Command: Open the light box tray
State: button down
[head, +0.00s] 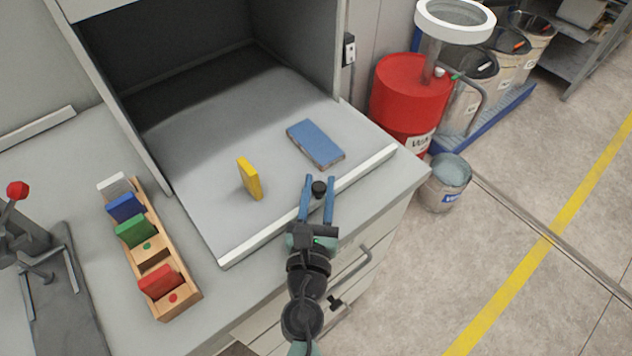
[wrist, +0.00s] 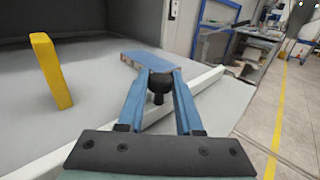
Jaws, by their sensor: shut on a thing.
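The light box tray (head: 205,205) is a grey flat sheet with a white raised front rim (head: 250,246). It reaches out of the dark box opening over the counter. A black knob (head: 319,187) stands by the rim, right of its middle. My gripper (head: 318,184) has its blue fingers shut on this knob, one on each side. The wrist view shows the knob (wrist: 159,86) between the fingers. A yellow block (head: 249,178) stands upright on the tray, and a blue flat slab (head: 315,143) lies behind the knob.
A wooden rack (head: 187,305) with white, blue, green and red plates stands on the counter at left. A grey press with a red ball handle (head: 18,190) is at far left. A red drum (head: 405,100) and a bucket (head: 446,183) stand right of the counter.

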jog(key=shift+s+d, duration=0.35)
jog(key=shift+s, duration=0.25)
jog(key=c, duration=0.6)
grip_release()
jog(key=shift+s+a+b, duration=0.35)
jog(key=shift+s+b, duration=0.2)
jog(key=shift+s, duration=1.6)
jog(key=shift+s+a+b, duration=0.3)
jog(key=shift+s+b, duration=0.25)
jog(key=shift+s, duration=1.55)
jog(key=shift+s+a+b, duration=0.35)
jog(key=shift+s+b, duration=0.2)
jog(key=shift+s, duration=1.6)
